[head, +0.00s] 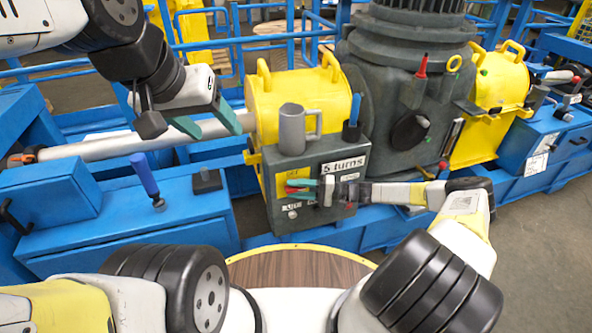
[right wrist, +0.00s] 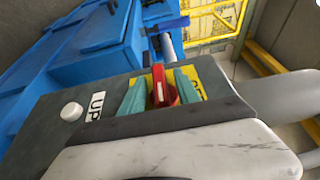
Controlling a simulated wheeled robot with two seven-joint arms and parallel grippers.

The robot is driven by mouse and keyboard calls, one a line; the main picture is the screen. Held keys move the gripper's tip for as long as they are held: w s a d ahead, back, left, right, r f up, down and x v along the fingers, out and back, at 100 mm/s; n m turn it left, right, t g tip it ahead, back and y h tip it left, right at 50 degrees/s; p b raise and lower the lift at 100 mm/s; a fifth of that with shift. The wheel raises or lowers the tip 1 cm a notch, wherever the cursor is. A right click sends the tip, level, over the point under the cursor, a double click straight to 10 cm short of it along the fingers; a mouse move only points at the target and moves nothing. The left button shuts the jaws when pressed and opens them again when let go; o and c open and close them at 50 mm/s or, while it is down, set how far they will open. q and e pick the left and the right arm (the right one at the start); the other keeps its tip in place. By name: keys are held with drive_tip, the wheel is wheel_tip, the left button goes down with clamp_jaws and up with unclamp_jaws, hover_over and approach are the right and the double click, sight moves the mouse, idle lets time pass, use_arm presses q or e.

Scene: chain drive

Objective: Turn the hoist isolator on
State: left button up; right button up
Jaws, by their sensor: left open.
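The isolator is a red rotary switch (right wrist: 160,86) on a yellow label, on the face of the dark grey control box (head: 343,160) marked "5 turns". In the right wrist view its handle points up the picture. My right gripper (right wrist: 162,90) has its two teal fingers on either side of the red handle, with a gap showing beside it. In the head view the right gripper (head: 301,189) is at the box's front, partly covering the switch. My left gripper (head: 210,122) is open and empty, above the silver shaft at left.
A grey mug (head: 292,130) and a blue-handled lever (head: 352,125) stand on the box's top. A white button (right wrist: 71,112) sits beside an "UP" label. Another blue lever (head: 146,178) rises from the blue frame at left. Yellow guards flank the dark grey machine (head: 405,75).

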drive_tip(key=shift+d, duration=0.15)
drive_tip(key=d, duration=0.7)
drive_tip(key=shift+s+d, duration=0.25)
drive_tip(key=shift+s, duration=0.05)
wheel_tip(320, 180, up, 28)
drive_tip(key=n+g+h, duration=0.2)
drive_tip(key=n+h, duration=0.2)
drive_tip(key=h, duration=1)
hover_over(305, 189)
drive_tip(key=s+d, duration=0.8)
drive_tip(key=s, duration=0.3)
drive_tip(key=s+d+r+m+t+h, duration=0.2)
drive_tip(key=s+r+t, duration=0.5)
drive_tip(key=s+r, duration=0.7)
drive_tip(key=shift+s+d, duration=0.6)
drive_tip(key=shift+s, duration=0.45)
